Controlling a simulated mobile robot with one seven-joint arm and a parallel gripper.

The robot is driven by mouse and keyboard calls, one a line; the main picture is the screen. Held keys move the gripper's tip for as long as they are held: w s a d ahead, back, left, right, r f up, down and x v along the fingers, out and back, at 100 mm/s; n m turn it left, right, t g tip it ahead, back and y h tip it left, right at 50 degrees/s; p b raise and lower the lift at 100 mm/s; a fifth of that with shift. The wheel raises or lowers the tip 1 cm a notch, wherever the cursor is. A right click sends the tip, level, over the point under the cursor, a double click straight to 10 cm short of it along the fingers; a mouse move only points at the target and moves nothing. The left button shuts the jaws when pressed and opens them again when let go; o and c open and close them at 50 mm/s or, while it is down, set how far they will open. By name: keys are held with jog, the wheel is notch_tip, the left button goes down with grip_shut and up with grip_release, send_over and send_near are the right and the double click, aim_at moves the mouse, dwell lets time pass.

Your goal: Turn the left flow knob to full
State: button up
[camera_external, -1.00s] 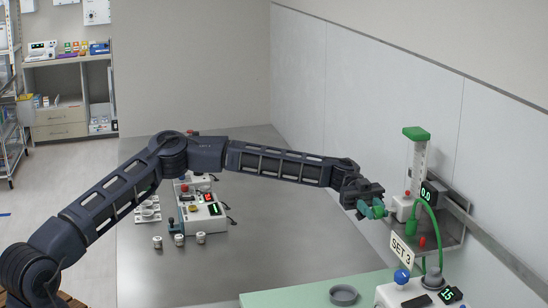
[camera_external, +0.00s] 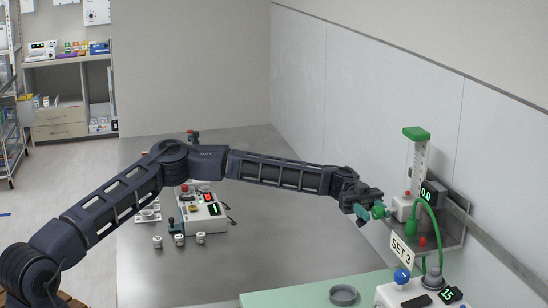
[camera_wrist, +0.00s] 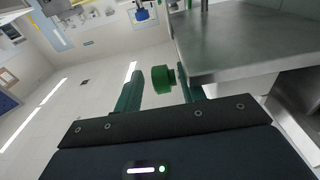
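The flowmeter (camera_external: 417,165) has a clear tube with a green cap and stands on the right wall rail. Its display (camera_external: 427,194) reads 0.0. A green round knob (camera_external: 379,210) sticks out on its left side. It also shows in the wrist view (camera_wrist: 163,79), ahead of and between the teal fingers. My gripper (camera_external: 368,212) is at the knob's left. In the wrist view my gripper (camera_wrist: 161,92) is open, with a gap on each side of the knob and no visible contact. Only one green knob shows clearly, and its pointer or markings cannot be made out.
A green hose (camera_external: 436,225) curves down beside the flowmeter. A SET 3 sign (camera_external: 403,249) and a white device with a blue knob (camera_external: 402,276) stand below. A grey dish (camera_external: 344,294) lies on the green mat. A control box (camera_external: 203,212) and small jars stand on the metal table.

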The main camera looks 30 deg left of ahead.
jog(key=shift+w, duration=0.1)
jog(key=v, duration=1)
jog(key=shift+w+a, duration=0.2)
jog(key=shift+a, duration=0.05)
